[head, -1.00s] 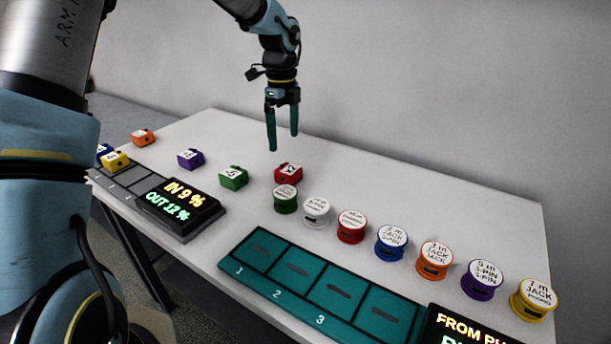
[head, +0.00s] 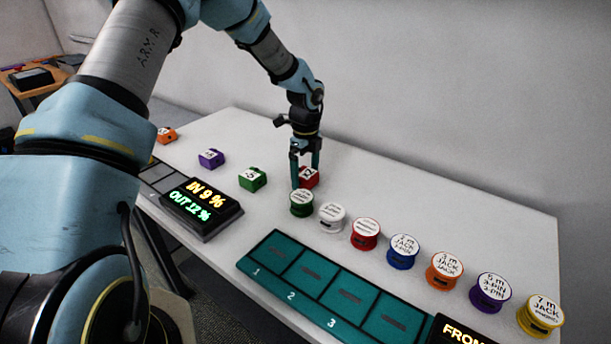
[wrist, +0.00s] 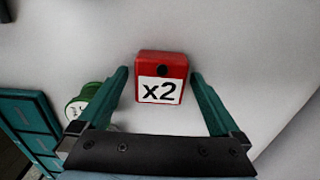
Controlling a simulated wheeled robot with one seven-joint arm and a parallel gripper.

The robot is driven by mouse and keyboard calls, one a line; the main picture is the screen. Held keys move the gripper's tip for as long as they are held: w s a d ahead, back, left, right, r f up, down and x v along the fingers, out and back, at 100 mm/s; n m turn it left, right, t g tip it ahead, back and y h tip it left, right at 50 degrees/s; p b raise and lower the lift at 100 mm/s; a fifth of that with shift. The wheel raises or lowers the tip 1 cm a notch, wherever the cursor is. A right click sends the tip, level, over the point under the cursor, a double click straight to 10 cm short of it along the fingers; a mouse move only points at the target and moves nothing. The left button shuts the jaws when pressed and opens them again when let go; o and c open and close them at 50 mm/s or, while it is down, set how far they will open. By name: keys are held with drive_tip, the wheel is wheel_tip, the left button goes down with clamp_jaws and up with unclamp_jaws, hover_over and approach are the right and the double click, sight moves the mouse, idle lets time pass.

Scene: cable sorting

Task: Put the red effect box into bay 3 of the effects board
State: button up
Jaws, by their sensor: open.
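The red effect box (head: 309,180), with a white "x2" label, sits on the white table behind the green reel. In the wrist view the red box (wrist: 162,78) lies between my fingertips, with a gap on each side. My gripper (head: 305,174) is open and pointing down at the box; its teal fingers also show in the wrist view (wrist: 159,76). The grey board (head: 173,188), which I take as the effects board, is at the table's left front, beside the "IN 9 % OUT 12 %" display (head: 203,205). My arm hides its left part, and I cannot read its bay numbers.
Green (head: 252,179), purple (head: 211,158) and orange (head: 166,135) boxes stand to the left. The green reel (head: 301,203) is close in front of my gripper, with several labelled reels rightward. A numbered teal rack (head: 318,262) lies at the front. The table behind is clear.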

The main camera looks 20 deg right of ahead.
clamp_jaws()
drive_tip(key=shift+r, duration=0.1)
idle(0.8)
